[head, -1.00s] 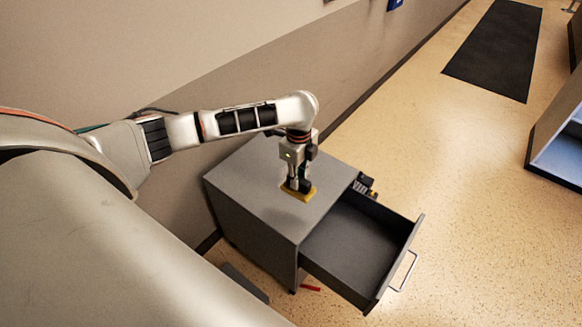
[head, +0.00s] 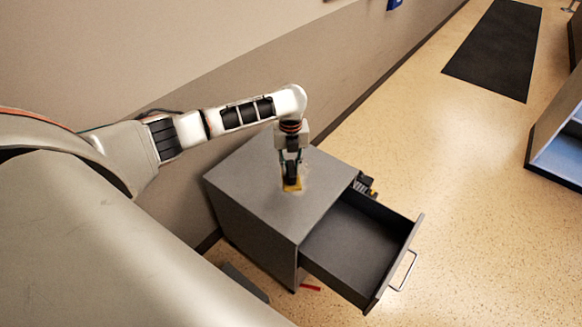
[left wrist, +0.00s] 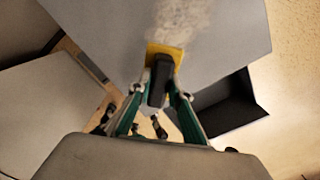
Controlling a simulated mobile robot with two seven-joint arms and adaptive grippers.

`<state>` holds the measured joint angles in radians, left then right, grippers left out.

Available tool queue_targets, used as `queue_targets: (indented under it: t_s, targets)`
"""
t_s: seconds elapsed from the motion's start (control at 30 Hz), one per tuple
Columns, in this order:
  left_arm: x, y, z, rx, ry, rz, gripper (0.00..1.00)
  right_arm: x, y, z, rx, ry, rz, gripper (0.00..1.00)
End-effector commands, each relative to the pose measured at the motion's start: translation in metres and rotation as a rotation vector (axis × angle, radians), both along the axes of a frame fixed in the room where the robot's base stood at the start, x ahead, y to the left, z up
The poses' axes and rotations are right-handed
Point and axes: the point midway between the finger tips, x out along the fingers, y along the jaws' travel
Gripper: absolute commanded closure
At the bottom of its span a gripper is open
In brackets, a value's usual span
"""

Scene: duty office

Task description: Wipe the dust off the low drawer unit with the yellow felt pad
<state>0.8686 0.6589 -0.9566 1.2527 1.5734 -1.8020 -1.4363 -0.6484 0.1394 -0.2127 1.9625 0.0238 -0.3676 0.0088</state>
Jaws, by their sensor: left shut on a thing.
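The low drawer unit (head: 255,198) is a grey cabinet against the wall, with its top drawer (head: 352,240) pulled open. My left gripper (head: 291,178) points down over the cabinet top, shut on the dark grip of the yellow felt pad (head: 292,187). The pad appears to rest on the top surface. In the left wrist view, the pad (left wrist: 177,52) sits between my fingers, and a pale patch of dust (left wrist: 184,22) lies right beside it on the top. Part of the pad is hidden by the gripper. My right gripper is out of view.
The open drawer juts out over the speckled floor and looks empty. A dark object (head: 364,184) shows behind the drawer, beside the cabinet. A small red item (head: 310,287) lies on the floor. A dark mat (head: 494,48) lies farther off, with open floor between.

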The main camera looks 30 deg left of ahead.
Motion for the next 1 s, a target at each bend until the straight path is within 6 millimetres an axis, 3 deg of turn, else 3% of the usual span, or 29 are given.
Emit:
queue_targets:
  t_s: [0.43,0.63,1.0]
  targets:
    - [-0.002,0.000,-0.045,0.000,0.008,0.002,0.98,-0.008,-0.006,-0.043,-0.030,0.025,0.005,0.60]
    - [-0.002,0.001,-0.059,0.001,0.006,0.002,0.98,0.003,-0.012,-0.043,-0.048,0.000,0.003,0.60]
    - [0.000,0.001,-0.057,0.001,-0.001,0.002,0.98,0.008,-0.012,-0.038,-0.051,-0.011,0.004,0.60]
